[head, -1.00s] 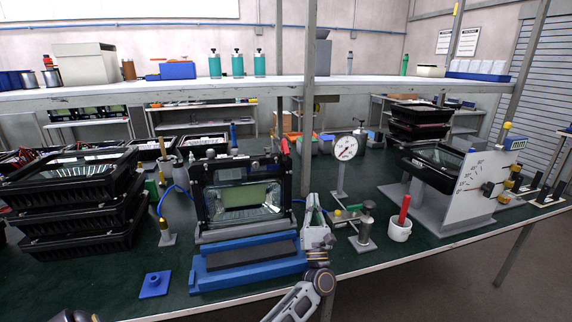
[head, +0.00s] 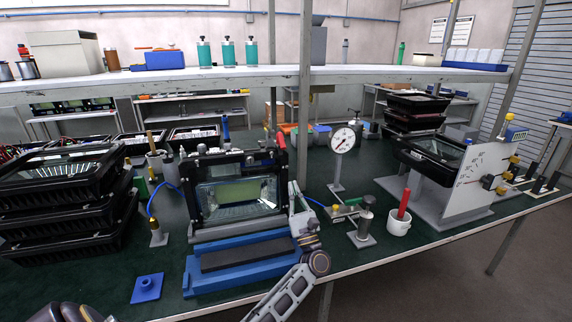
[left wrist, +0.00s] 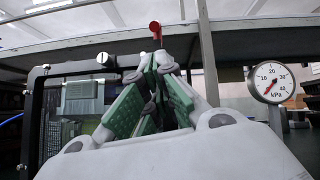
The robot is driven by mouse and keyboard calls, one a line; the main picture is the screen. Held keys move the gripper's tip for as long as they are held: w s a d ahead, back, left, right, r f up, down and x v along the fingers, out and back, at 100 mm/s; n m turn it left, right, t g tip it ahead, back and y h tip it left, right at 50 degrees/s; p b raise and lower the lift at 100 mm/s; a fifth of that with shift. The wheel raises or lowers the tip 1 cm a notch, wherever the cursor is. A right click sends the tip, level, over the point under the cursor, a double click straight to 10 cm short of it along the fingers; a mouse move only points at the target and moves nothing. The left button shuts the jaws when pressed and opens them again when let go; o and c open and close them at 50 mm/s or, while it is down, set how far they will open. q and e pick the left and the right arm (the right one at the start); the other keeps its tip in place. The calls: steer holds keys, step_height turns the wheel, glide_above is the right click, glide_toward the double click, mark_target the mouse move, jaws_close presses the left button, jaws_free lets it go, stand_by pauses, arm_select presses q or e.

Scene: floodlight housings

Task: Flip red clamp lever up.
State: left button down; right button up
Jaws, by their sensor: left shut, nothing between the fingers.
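The floodlight housing (head: 237,193) stands upright in a black frame fixture on a blue base (head: 245,262), at the middle of the bench. The red clamp lever (head: 280,140) sits at the top right of the frame and points up, slightly tilted. In the left wrist view its red end (left wrist: 155,27) shows above and beyond the fingertips. My left gripper (head: 296,196) is beside the frame's right post, below the lever. Its green-padded fingers (left wrist: 160,72) are shut and hold nothing. Whether they touch the frame I cannot tell. My right gripper is not in view.
A pressure gauge (head: 343,141) on a stand and a white cup (head: 398,227) with a red handle stand right of my gripper. Stacked black housings (head: 65,205) fill the left. A shelf post (head: 305,110) rises behind the fixture.

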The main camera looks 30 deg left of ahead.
arm_select(q)
steer(key=p+x, duration=0.1)
steer(key=x, duration=0.7)
steer(key=shift+a+r, duration=0.15)
steer(key=shift+r, duration=0.1)
steer(key=shift+w+a+r, duration=0.35)
steer(key=shift+a+r, duration=0.05)
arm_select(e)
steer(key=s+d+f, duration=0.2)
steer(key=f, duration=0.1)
arm_select(q)
steer(key=shift+r, duration=0.1)
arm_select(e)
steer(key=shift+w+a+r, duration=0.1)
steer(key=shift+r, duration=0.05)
arm_select(q)
steer(key=shift+p, duration=0.35)
